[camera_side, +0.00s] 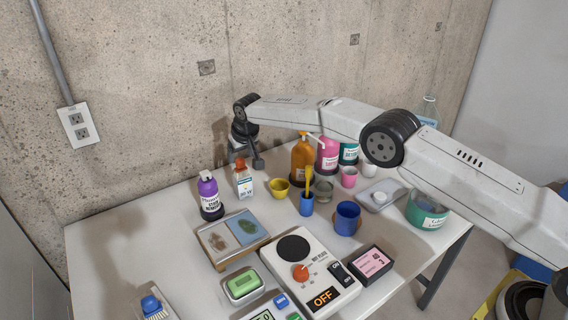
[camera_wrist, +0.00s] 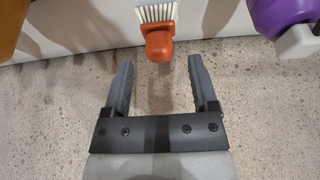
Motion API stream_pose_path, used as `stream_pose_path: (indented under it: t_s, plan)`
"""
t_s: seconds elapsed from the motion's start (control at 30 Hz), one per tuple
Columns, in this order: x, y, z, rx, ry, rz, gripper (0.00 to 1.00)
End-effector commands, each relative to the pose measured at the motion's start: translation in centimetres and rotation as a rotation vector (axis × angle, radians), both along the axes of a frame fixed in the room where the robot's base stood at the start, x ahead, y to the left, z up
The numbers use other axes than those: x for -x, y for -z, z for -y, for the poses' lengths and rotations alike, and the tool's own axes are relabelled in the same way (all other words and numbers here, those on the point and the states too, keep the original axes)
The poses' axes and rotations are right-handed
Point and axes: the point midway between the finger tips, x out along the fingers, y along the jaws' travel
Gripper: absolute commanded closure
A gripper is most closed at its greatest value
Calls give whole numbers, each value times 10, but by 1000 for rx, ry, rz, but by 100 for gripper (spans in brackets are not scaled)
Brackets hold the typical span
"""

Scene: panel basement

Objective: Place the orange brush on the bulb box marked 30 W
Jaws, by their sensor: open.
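The orange brush (camera_side: 240,162) has an orange handle and white bristles. In the side view it shows directly above a small white box (camera_side: 244,187) with a coloured label near the back wall. It appears to rest on that box, but I cannot tell the contact for certain. The label is too small to read surely. In the wrist view the brush (camera_wrist: 158,43) is just beyond my fingertips, between their lines, with its bristles pointing away. My gripper (camera_side: 248,164) is open and empty beside the brush, on its wall side. The gripper also shows in the wrist view (camera_wrist: 158,80).
A purple bottle (camera_side: 209,196) stands left of the box; a yellow bowl (camera_side: 279,188) and an amber pump bottle (camera_side: 302,160) stand right. A tray (camera_side: 213,256), a hot plate (camera_side: 325,252) and a blue brush (camera_side: 152,305) are nearer the front. The concrete wall (camera_side: 170,110) is close behind.

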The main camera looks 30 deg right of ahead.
Motion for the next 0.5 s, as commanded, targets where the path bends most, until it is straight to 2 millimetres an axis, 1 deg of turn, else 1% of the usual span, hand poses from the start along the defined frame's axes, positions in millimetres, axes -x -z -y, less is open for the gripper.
stream_pose_path:
  t_s: [0.03, 0.33, 0.5]
  plan:
    - [2, -5, 0, 0, 0, 1, 25]
    - [13, -31, 0, 0, -1, 1, 25]
    - [20, -50, -1, 0, 0, 1, 25]
